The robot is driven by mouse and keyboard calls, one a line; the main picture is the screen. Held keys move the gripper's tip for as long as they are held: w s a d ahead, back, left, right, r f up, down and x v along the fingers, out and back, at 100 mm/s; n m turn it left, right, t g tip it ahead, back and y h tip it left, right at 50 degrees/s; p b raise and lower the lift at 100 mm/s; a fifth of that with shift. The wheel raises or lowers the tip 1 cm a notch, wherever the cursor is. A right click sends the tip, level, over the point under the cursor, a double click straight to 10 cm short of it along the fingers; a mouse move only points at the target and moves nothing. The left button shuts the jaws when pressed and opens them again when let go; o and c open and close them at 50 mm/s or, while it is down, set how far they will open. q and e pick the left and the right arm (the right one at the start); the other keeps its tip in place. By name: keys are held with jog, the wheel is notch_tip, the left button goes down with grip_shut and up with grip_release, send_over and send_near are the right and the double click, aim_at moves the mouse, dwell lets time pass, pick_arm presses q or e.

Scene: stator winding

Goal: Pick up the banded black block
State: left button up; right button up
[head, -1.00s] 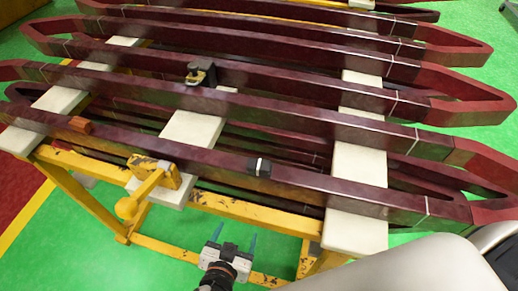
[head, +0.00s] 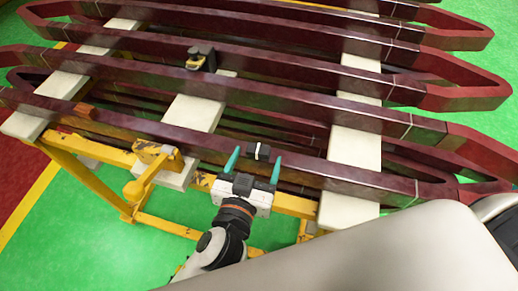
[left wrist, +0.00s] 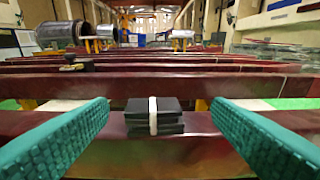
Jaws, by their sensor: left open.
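The banded black block (head: 261,152) is a small dark block with a white band around its middle. It sits at the near dark-red coil bar in the head view. In the left wrist view the block (left wrist: 154,116) is centred between the fingers, looking like stacked black pieces under one white band. My left gripper (head: 254,164) is open, its two teal fingers pointing at the block, one to each side. In the left wrist view the gripper (left wrist: 160,125) has textured teal fingers with clear gaps to the block. My right gripper is not in view.
Several long dark-red coils (head: 300,92) lie on pale support blocks (head: 352,150) over a yellow frame (head: 125,160). A black clamp-like item (head: 201,58) sits on a coil farther back. Green floor surrounds the frame.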

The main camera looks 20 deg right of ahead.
aim_at(258, 151)
pick_arm(q)
jog(key=x, duration=0.4)
jog(key=shift+w+f+b, duration=0.25)
jog(key=shift+w+b, duration=0.15)
jog(key=shift+s+r, duration=0.1)
jog(key=shift+c, duration=0.2)
jog(key=shift+a, duration=0.1)
jog(key=shift+c, duration=1.4)
jog(key=c, duration=0.7)
